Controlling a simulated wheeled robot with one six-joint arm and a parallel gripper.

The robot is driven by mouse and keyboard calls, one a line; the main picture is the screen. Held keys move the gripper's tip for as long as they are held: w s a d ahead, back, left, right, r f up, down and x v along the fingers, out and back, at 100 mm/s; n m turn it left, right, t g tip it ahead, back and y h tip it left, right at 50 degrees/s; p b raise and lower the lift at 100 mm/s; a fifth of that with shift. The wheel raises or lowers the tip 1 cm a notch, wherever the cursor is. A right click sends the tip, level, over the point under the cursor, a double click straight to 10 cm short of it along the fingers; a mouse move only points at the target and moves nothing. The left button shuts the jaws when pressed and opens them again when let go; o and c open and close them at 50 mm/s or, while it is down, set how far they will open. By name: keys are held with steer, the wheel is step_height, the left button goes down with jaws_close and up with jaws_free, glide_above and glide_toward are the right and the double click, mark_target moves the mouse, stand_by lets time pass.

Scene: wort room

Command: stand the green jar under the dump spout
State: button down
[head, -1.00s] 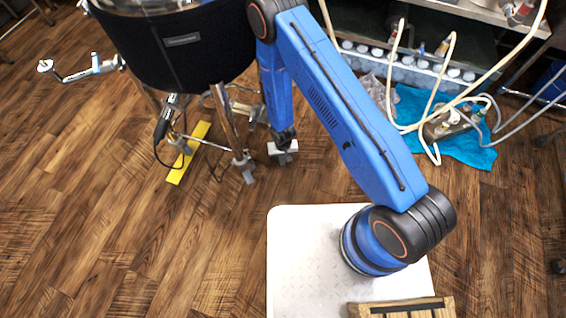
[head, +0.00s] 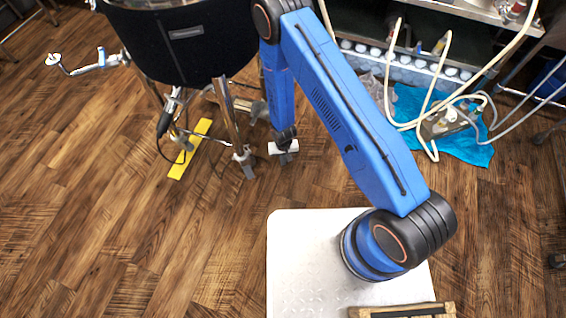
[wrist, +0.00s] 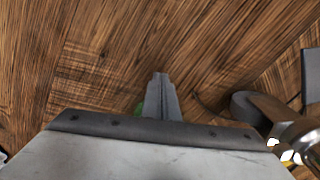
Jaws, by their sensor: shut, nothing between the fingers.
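My gripper (head: 284,150) hangs over the wood floor beside a leg of the black-jacketed kettle. In the wrist view its fingers (wrist: 161,95) are together with nothing held. A small patch of green (wrist: 139,109) shows beside the fingers, mostly hidden by my gripper; it may be the green jar, but I cannot be sure. No green jar shows in the head view. A metal outlet with a valve (head: 100,62) sticks out from the left of the kettle (head: 185,50); I cannot tell if it is the dump spout.
Metal kettle legs (head: 236,130) and a yellow strip (head: 190,150) stand close left of my gripper. A blue cloth (head: 470,145) with a pump and pale hoses lies at right, by a shelf of bottles. The left floor is open.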

step_height(320, 180, up, 9)
stand_by(0.6)
steer(key=c, duration=2.4)
jaws_free()
steer(key=shift+c, duration=0.2)
